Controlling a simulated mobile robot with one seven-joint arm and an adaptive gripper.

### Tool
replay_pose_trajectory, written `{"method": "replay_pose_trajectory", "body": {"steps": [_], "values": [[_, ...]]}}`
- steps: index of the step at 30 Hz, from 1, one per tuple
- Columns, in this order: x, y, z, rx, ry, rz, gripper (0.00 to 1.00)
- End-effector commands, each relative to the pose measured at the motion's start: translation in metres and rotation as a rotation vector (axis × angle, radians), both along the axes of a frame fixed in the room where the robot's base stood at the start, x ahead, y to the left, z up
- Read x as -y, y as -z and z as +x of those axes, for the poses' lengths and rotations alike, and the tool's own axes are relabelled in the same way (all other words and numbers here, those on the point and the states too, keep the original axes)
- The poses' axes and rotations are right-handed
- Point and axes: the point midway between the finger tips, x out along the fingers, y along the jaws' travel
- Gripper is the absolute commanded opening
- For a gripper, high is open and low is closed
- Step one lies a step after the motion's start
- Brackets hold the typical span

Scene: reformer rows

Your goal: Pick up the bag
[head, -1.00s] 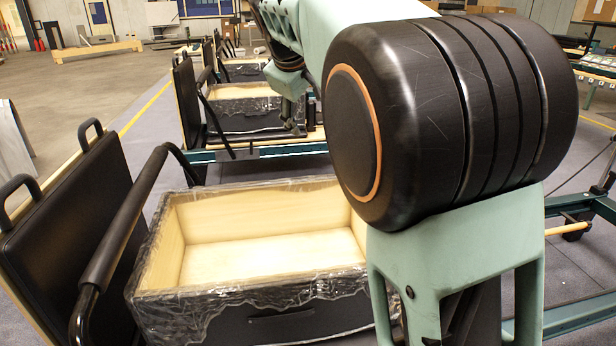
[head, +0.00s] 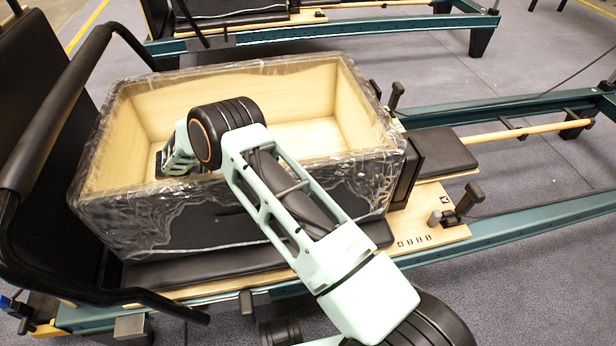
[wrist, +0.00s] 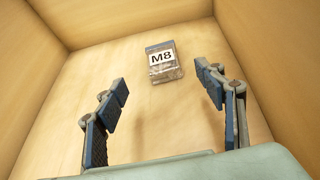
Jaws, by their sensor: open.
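A small clear bag (wrist: 165,68) with a blue top band and a white label reading M8 lies on the pale wooden floor of the box in the wrist view. My gripper (wrist: 162,90) is open and empty, its two blue-padded fingers spread apart. The bag is ahead of the fingertips, roughly centred between them, and not touched. In the head view my arm reaches into the open box (head: 240,225); the box's near wall and my arm hide the bag and my fingers there.
The box has plain wooden inner walls and a clear film wrapped over its rim. It stands on a reformer with a green rail (head: 540,222). A black bar (head: 60,120) rises at the left. A black pad (head: 440,150) and a post (head: 470,197) are at the right.

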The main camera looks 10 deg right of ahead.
Motion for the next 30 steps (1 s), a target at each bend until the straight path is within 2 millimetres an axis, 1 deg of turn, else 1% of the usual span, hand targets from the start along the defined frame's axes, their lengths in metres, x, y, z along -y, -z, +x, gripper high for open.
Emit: {"method": "replay_pose_trajectory", "body": {"steps": [1,2,9,17,24,27,30], "values": [[0.002,0.006,-0.002,-0.01,-0.003,-0.009,0.64],[0.004,0.009,-0.002,-0.012,-0.004,-0.013,0.64],[0.037,0.024,0.0,-0.016,-0.004,-0.016,0.64],[0.057,0.032,0.002,-0.015,-0.005,-0.015,0.64],[0.09,0.046,0.005,-0.016,-0.004,-0.015,0.64],[0.097,0.049,0.006,-0.014,-0.007,-0.014,0.64],[0.1,0.049,0.007,-0.014,-0.007,-0.013,0.64]]}}
